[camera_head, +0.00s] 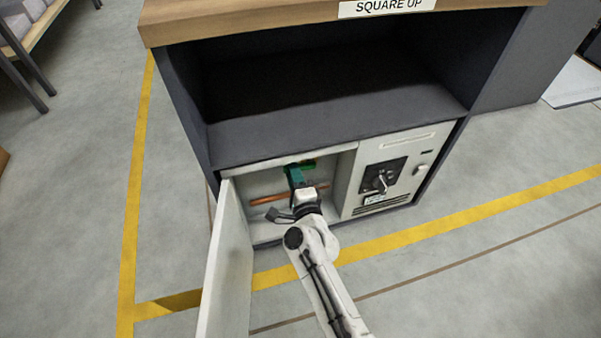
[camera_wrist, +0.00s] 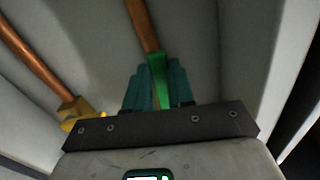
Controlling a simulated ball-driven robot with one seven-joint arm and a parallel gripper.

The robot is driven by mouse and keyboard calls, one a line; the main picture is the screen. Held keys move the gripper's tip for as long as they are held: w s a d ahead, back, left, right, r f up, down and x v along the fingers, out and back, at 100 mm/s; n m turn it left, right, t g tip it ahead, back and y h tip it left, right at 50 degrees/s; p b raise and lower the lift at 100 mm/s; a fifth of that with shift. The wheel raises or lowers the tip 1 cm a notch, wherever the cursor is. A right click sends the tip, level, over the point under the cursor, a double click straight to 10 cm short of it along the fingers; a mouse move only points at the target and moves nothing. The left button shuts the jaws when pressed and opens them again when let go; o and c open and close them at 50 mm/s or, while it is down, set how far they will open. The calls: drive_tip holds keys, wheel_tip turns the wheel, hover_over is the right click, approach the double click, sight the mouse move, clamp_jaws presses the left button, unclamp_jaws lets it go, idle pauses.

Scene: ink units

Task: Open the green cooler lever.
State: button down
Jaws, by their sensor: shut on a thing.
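The green lever (camera_wrist: 163,70) is at the end of a copper pipe inside the open compartment. In the wrist view it lies between the two teal fingers of my gripper (camera_wrist: 160,88), which is shut on it. In the head view my gripper (camera_head: 297,176) reaches into the compartment, and a bit of green lever (camera_head: 308,163) shows just beyond the fingertips. My fingers hide part of the lever, so its exact angle is hard to tell.
The compartment door (camera_head: 228,262) stands open at the left of my arm. A second copper pipe (camera_wrist: 32,58) with a yellow fitting (camera_wrist: 76,110) is left of my gripper in the wrist view. A closed panel with a black handle plate (camera_head: 369,178) is at the right. The shelf (camera_head: 330,110) above is empty.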

drive_tip(key=shift+f+n, duration=0.2)
drive_tip(key=shift+n, duration=0.1)
drive_tip(key=c, duration=1)
unclamp_jaws()
drive_tip(key=shift+o, duration=0.2)
drive_tip(key=p+v, duration=0.4)
drive_tip(key=v, duration=0.6)
drive_tip(key=shift+s, duration=0.4)
drive_tip(key=shift+d, duration=0.15)
